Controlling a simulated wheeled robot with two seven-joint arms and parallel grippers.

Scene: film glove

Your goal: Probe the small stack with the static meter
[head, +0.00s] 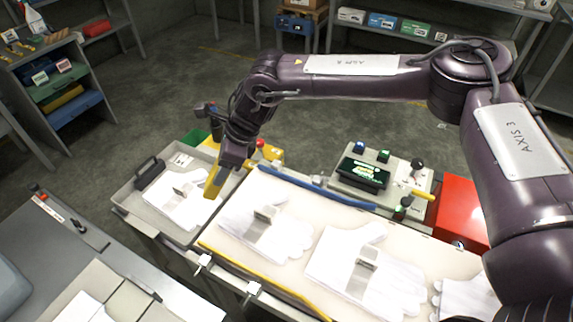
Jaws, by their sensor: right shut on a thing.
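My right gripper (232,156) hangs from the dark purple arm that reaches in from the right. It is shut on a yellow tool, likely the static meter (213,183), which points down with its lower end over the right side of a grey tray (127,207). White gloves, likely the small stack (178,204), lie in this tray with a small grey piece on top. The meter's tip is just right of the gloves; I cannot tell whether it touches them. My left gripper is not in view.
Several white gloves (290,238) with grey pieces lie along the pale bench right of the tray. A control panel (345,182) with a screen and a red box (458,212) stand behind them. A black handle (149,172) rises at the tray's left. A grey table fills the lower left.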

